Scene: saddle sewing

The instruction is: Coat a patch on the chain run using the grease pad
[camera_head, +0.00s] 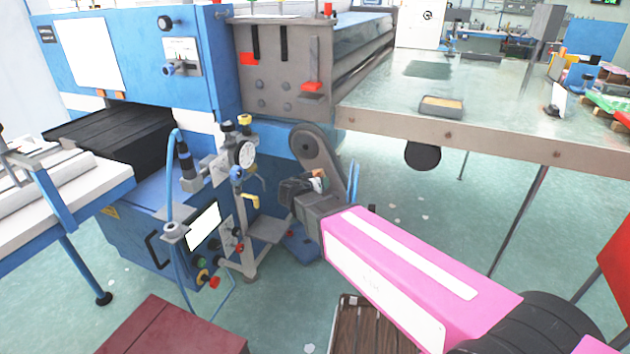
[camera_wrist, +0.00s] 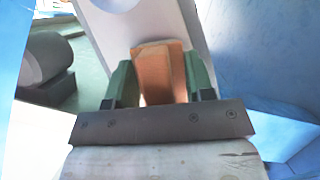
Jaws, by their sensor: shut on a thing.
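My gripper (camera_head: 306,190) is low beside the blue machine, in front of a grey, rounded, elongated part (camera_head: 312,148) on its side. In the wrist view my gripper (camera_wrist: 160,85) has its green fingers shut on an orange-brown block, which looks like the grease pad (camera_wrist: 160,70). The grey elongated part, with a round hole, fills the background behind the pad in the wrist view (camera_wrist: 160,22). I cannot make out chain links, so I cannot tell that this part is the chain run. Whether the pad touches it is unclear.
A post with a dial gauge (camera_head: 243,154) and valves stands left of my gripper. A steel table (camera_head: 480,90) carrying a small tray (camera_head: 427,108) extends right. A wooden crate (camera_head: 349,337) and dark red box (camera_head: 175,330) are low in front. Floor beneath the table is mostly open.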

